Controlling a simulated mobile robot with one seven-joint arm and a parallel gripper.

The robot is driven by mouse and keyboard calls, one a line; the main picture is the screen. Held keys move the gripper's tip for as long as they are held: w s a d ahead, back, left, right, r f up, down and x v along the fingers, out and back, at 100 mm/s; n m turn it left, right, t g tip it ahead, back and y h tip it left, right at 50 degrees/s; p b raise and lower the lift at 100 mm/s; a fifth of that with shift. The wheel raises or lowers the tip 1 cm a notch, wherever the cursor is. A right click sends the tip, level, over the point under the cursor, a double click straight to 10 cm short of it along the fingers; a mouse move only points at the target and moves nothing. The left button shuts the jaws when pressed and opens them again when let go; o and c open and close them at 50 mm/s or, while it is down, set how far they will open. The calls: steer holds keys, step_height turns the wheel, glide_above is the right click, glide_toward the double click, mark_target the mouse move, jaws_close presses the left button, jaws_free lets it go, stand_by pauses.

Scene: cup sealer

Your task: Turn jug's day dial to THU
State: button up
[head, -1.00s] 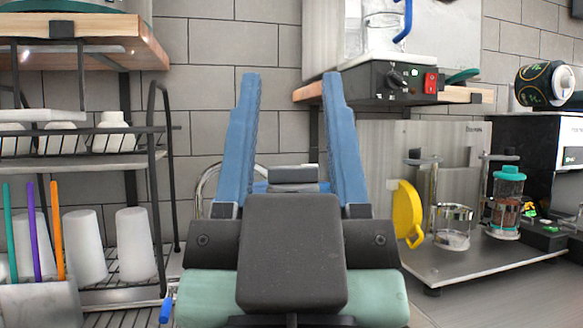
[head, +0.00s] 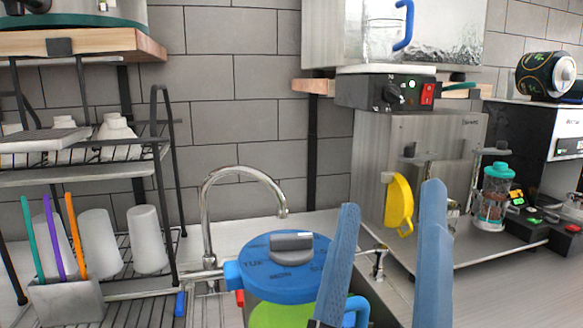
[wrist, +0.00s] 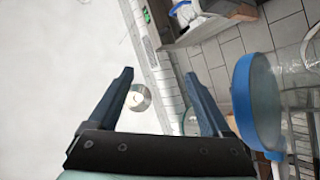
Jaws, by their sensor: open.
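The jug has a round blue lid (head: 262,262) with a raised grey day dial (head: 291,248) at its middle. Day names are printed around the dial; TUE shows at the left, MON at the front and what looks like SUN at the right. I cannot tell for sure which day the dial points at. The jug's body (head: 275,316) looks green and its lower part is cut off. My gripper (head: 391,194) is open and empty, to the right of the dial; its left finger covers the lid's right edge. In the wrist view the blue lid (wrist: 243,100) stands edge-on, right of my gripper (wrist: 157,76).
A tap (head: 208,215) rises behind the jug. A rack with white cups (head: 148,240) and a holder with coloured straws (head: 65,302) stand left.

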steer(key=s+a+r+n+g+y+p, duration=0.1)
steer(key=s+a+n+g+y+p, duration=0.2)
steer(key=n+y+p, duration=1.15)
steer(key=n+g+h+p, duration=0.35)
steer(key=n+p, duration=0.45)
steer(key=n, duration=1.1)
glide_toward(292, 240)
steer(key=w, duration=0.6)
steer(key=w+a, duration=0.1)
steer(key=w, duration=0.2)
steer(key=shift+r, duration=0.1)
steer(key=shift+w+a, duration=0.15)
steer(key=shift+w, duration=0.55)
jaws_close()
